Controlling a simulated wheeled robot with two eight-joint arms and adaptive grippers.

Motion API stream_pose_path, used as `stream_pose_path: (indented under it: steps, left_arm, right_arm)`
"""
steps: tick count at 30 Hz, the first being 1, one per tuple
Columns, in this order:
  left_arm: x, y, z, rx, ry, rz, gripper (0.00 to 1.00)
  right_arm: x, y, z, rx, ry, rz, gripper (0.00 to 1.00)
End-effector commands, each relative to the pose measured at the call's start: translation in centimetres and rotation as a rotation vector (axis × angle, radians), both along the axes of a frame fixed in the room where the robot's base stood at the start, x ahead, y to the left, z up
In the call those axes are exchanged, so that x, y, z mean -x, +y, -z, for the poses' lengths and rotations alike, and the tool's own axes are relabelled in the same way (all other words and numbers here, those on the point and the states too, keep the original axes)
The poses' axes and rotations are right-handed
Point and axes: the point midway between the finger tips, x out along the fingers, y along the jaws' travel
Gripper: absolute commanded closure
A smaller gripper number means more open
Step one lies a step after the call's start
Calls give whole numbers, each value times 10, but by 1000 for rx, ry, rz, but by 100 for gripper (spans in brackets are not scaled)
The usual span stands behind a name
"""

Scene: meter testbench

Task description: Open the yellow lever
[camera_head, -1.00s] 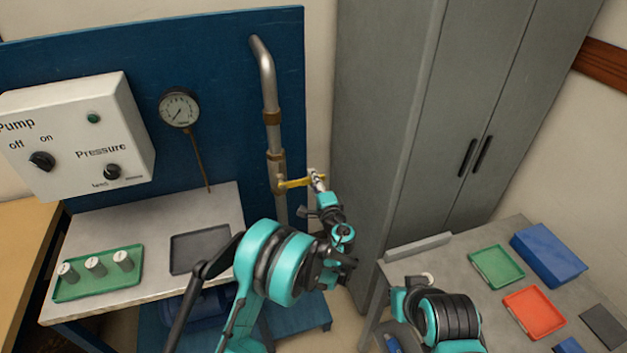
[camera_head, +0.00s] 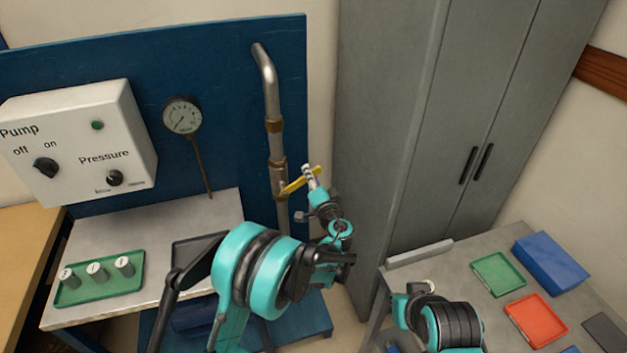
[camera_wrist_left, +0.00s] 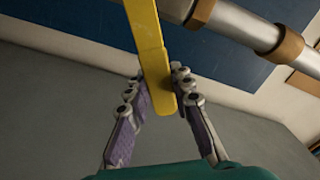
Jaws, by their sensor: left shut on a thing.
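The yellow lever (camera_head: 298,183) sits on the vertical metal pipe (camera_head: 277,148) in front of the blue panel. In the head view it slants up to the right from the pipe. My left gripper (camera_head: 311,175) is at the lever's outer part. In the left wrist view the lever (camera_wrist_left: 147,40) runs down between the two fingers of my left gripper (camera_wrist_left: 161,83), which are shut on it near its end. My right arm shows at the lower right in the head view, but its fingers cannot be made out.
A white pump box (camera_head: 78,143) and a round gauge (camera_head: 182,115) are left of the pipe. A grey cabinet (camera_head: 410,130) stands close on the right. A green tray (camera_head: 100,290) with white-topped cylinders lies on the left bench. The right table holds a green tray (camera_head: 498,274) and red tray (camera_head: 537,316).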

Motion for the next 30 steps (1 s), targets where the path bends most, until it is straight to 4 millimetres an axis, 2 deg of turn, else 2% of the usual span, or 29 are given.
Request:
stream_pose_path:
  steps: [15,30]
  left_arm:
    - [11,34,-35,465,-151,0,100]
    - [23,70,-47,849,-276,0,100]
  right_arm:
    - [0,0,-3,0,0,0,100]
    - [0,0,2,0,0,0,100]
